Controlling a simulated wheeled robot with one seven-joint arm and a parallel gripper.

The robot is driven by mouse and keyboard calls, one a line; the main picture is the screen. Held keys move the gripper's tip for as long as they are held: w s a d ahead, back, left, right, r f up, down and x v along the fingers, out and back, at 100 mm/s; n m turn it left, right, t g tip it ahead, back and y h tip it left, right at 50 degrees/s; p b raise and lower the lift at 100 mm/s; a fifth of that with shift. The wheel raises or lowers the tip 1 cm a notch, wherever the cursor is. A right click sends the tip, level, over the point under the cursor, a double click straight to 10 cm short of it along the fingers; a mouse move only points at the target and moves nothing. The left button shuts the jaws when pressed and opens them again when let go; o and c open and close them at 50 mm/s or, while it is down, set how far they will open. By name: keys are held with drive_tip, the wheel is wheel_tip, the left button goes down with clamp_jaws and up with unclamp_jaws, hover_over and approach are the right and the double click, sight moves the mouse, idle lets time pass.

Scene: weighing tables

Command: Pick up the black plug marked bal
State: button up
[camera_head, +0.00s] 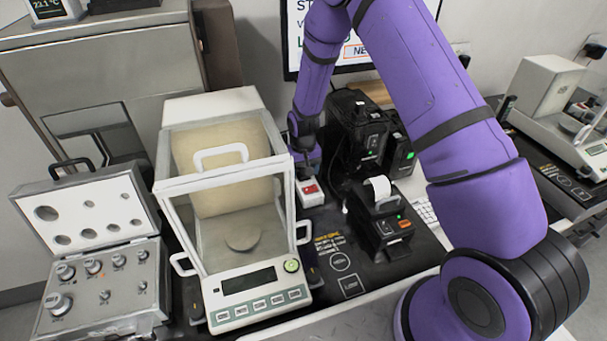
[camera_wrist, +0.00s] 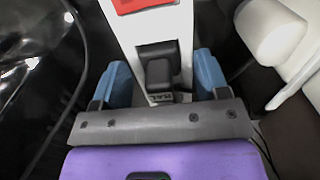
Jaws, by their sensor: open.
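The black plug (camera_wrist: 159,74) sits in a dark socket of the white power strip (camera_wrist: 132,35) in the wrist view. Whether either finger touches the strip, I cannot tell. In the head view my gripper (camera_head: 306,160) points down behind the balance's right side, over the strip (camera_head: 311,199). The plug is hidden there.
The glass-doored balance (camera_head: 249,275) stands close left of my gripper. Black power units (camera_head: 361,135) and a small printer (camera_head: 385,228) stand to the right. An open weight case (camera_head: 100,285) is at far left. Black cables run beside the strip in the wrist view.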

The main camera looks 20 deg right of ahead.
drive_tip(key=shift+f, duration=0.15)
drive_tip(key=shift+c, duration=0.5)
drive_tip(key=c, duration=0.9)
